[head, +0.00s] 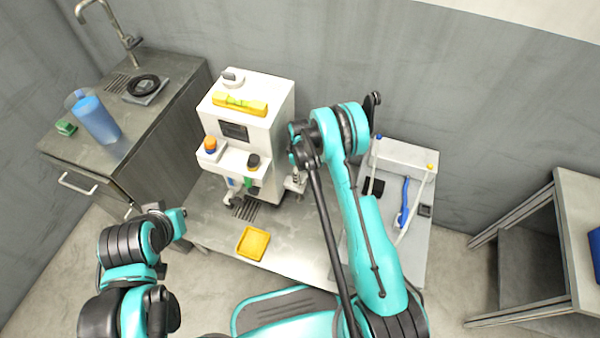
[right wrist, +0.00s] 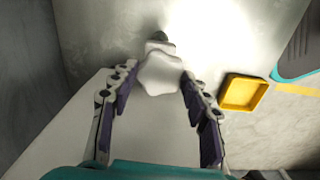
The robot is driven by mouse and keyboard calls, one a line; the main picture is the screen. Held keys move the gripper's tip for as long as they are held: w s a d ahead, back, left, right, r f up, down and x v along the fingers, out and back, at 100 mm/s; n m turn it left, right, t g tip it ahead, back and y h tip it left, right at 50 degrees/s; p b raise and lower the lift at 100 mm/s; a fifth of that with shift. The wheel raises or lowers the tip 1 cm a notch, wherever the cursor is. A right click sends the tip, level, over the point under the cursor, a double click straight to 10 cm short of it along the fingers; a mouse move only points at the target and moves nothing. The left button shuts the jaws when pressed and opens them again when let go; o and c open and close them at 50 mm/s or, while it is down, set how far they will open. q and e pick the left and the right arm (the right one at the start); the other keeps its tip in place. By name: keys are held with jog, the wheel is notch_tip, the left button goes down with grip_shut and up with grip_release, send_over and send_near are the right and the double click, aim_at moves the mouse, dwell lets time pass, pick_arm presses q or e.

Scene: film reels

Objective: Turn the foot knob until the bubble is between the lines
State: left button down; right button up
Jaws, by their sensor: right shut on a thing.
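The white machine (head: 272,125) stands on the metal counter. A yellow spirit level (head: 256,108) with a green vial (head: 233,101) lies on its top. The bubble is too small to place against the lines. The pale, lobed foot knob (head: 296,184) is low at the machine's right side. It also shows in the right wrist view (right wrist: 160,74), between the fingertips. My right gripper (right wrist: 156,82) is shut on it; in the head view my own wrist partly covers it. The end of my left arm (head: 176,224) is near the counter's front left; its fingers cannot be made out.
A yellow tray (head: 253,243) lies at the counter's front. A white stand with a blue-handled tool (head: 404,205) is right of my right arm. A sink unit with a blue pitcher (head: 97,120) stands left. A shelf unit (head: 530,250) stands far right.

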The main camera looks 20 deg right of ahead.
aim_at(301, 174)
jog(key=m, duration=0.4)
jog(key=shift+m, duration=2.6)
jog(key=o, duration=1.2)
jog(key=shift+d+f, duration=0.1)
jog(key=shift+c, duration=0.2)
jog(key=shift+r, duration=0.2)
notch_tip(301, 174, up, 12)
jog(key=shift+f, duration=0.15)
